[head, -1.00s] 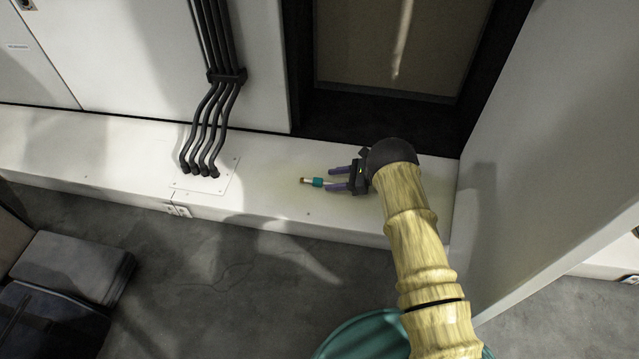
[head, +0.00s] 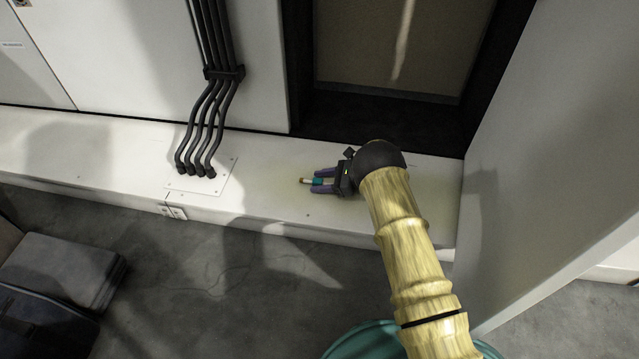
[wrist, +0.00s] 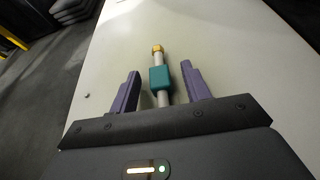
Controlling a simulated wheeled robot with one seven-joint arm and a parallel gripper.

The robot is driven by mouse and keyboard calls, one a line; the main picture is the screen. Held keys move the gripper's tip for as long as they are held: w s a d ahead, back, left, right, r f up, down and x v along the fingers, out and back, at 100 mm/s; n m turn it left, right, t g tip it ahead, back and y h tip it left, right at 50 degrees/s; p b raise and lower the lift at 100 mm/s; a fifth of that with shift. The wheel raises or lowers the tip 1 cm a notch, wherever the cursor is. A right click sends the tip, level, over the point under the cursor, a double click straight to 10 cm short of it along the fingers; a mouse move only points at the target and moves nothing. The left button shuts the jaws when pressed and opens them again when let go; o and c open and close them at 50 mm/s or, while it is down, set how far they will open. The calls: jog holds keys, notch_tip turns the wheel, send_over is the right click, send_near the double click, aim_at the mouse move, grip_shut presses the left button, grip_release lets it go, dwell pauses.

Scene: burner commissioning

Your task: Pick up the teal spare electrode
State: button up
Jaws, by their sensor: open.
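The teal spare electrode (wrist: 160,78) lies on the white ledge, a white rod with a teal collar and a brass-coloured tip. In the head view the electrode (head: 317,182) shows its tip pointing left, clear of the fingers. My gripper (head: 322,182) is open just above or at the ledge, its purple fingers on either side of the electrode. In the wrist view my gripper (wrist: 159,83) has the teal collar between its fingertips, with a gap on each side. The rod's near end is hidden by the gripper body.
The white ledge (head: 255,200) runs along the wall and is bare around the electrode. Black cables (head: 205,135) come down to a plate on the ledge to the left. A dark recess (head: 380,118) lies behind, and a pale panel (head: 535,170) stands on the right.

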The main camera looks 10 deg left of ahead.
aim_at(322, 181)
grip_shut()
notch_tip(322, 181, up, 10)
jog(key=p, duration=0.7)
jog(key=shift+p, duration=0.3)
